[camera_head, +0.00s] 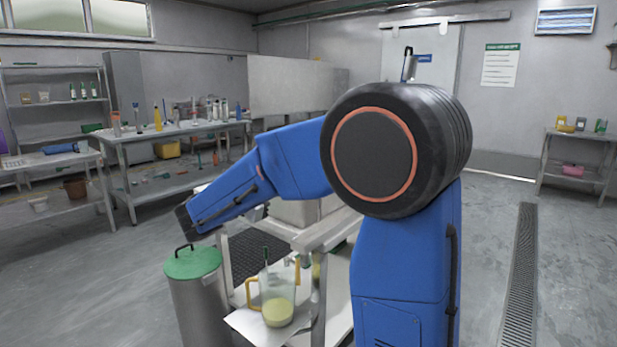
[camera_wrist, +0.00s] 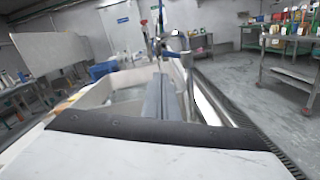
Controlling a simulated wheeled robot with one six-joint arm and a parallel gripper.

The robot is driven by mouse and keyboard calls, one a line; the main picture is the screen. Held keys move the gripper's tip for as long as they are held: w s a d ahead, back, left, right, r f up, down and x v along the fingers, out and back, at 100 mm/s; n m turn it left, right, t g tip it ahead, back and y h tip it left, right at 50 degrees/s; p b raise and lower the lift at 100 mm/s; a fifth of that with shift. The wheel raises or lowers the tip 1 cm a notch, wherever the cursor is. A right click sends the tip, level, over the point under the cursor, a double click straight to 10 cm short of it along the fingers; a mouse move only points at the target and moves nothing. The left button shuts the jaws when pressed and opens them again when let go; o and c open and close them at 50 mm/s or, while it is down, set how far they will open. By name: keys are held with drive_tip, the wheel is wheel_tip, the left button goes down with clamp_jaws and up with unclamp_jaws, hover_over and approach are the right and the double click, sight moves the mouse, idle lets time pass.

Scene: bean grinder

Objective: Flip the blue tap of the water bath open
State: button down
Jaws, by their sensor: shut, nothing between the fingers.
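A pale basin (camera_wrist: 92,97) that looks like the water bath lies ahead of my gripper in the wrist view, with what looks like water inside. A small blue part (camera_wrist: 172,53), probably the blue tap's handle, shows by a metal fitting (camera_wrist: 187,62) at the basin's far right. My gripper (camera_wrist: 163,90) points toward it with its grey fingers together and nothing between them. The fingers seem apart from the blue part, but the gap is hard to judge. In the head view my arm hides most of a pale box-like body, and the tap cannot be made out.
A green-lidded bin (camera_head: 193,262) stands below my forearm. A jug (camera_head: 278,302) with yellowish contents sits on a low shelf beside it. A table with bottles (camera_head: 185,128) stands at the back left, a small table (camera_head: 580,139) at the right. The right floor is clear.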

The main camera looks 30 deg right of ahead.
idle(0.4)
drive_tip(key=x, duration=1)
drive_tip(key=shift+s, duration=0.1)
drive_tip(key=shift+r, duration=0.1)
drive_tip(key=shift+r, duration=0.3)
drive_tip(key=shift+a, duration=0.1)
